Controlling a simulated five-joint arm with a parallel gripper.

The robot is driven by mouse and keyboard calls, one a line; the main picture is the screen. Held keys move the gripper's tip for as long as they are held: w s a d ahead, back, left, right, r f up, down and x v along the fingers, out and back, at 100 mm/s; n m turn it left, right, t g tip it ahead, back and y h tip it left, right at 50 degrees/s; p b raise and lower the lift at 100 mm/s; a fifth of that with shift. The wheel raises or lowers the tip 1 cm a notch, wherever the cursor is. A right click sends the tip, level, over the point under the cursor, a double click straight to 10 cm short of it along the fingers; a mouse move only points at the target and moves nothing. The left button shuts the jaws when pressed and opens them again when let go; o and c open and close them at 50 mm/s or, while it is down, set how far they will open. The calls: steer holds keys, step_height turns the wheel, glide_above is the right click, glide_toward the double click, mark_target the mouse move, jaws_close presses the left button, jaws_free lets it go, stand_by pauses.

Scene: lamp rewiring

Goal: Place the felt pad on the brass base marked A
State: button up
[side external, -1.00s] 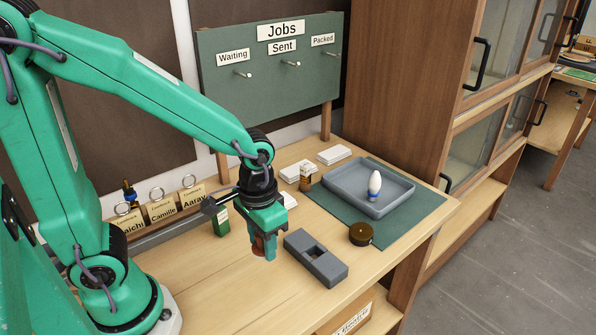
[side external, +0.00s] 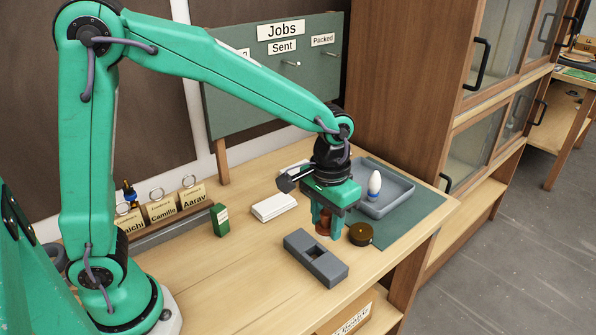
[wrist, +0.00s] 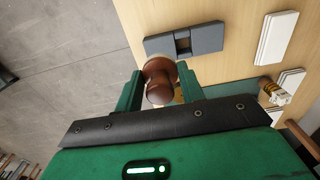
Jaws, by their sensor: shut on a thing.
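My gripper (side external: 326,224) is shut on a reddish-brown, rounded piece (side external: 323,228) and holds it above the table. The wrist view shows this piece (wrist: 159,84) between the two green fingers, with a round knob and a wider disc behind it. I cannot tell whether it is the felt pad or carries it. A dark round base with a brass-coloured rim (side external: 360,235) sits at the green mat's front corner, just right of my gripper and apart from it. No letter A is legible on it. No separate felt pad is visible.
A grey block with a square recess (side external: 316,262) lies in front of my gripper. A grey tray (side external: 402,200) holding a white bulb (side external: 374,184) stands on the green mat (side external: 415,217) behind. A white stack (side external: 273,207) and a green box (side external: 220,220) are left.

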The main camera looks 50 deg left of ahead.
steer(key=w+d+r, duration=0.1)
steer(key=w+d, duration=0.5)
steer(key=w, duration=0.1)
steer(key=shift+w, duration=0.35)
steer(key=shift+w, duration=0.1)
glide_above(362, 231)
step_height(362, 231, down, 7)
steer(key=shift+r, duration=0.1)
steer(key=shift+f, duration=2.1)
steer(key=shift+f, duration=0.4)
steer(key=o, duration=0.9)
steer(key=shift+o, duration=0.2)
